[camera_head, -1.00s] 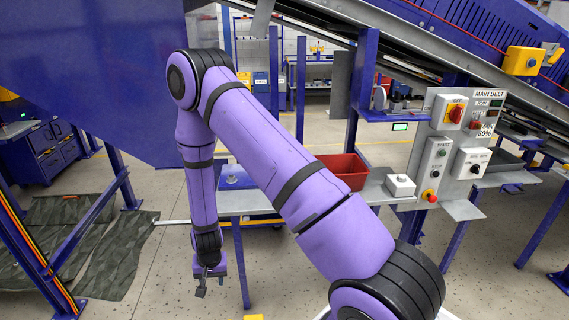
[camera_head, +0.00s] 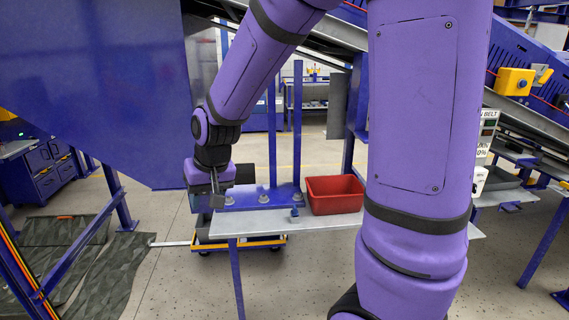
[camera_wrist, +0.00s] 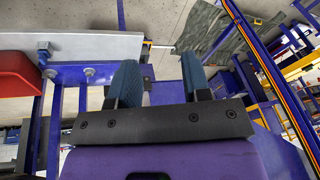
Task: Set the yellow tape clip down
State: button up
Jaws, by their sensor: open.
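My gripper (camera_head: 217,190) is at the left end of the grey steel table (camera_head: 310,222), by the blue fixture with metal studs (camera_head: 262,198). In the wrist view my gripper (camera_wrist: 160,80) has its two blue pads wide apart, with nothing between them. I cannot make out the yellow tape clip in either view. It may be behind my arm or out of frame.
A red bin (camera_head: 335,197) stands on the table, right of the fixture. A small blue knob (camera_head: 295,213) is near the front edge. A yellow-edged cart (camera_head: 240,246) is underneath. Dark mats (camera_head: 100,275) lie on the floor at left. My arm hides the right side.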

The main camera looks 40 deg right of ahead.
jog(key=s+d+r+n+t, duration=0.1)
jog(key=s+d+r, duration=0.1)
jog(key=s+r, duration=0.5)
jog(key=s+d+r+n+h, duration=0.1)
jog(key=s+r, duration=0.5)
jog(key=s, duration=0.8)
jog(key=shift+d+r+t, duration=0.4)
jog(key=shift+d, duration=0.15)
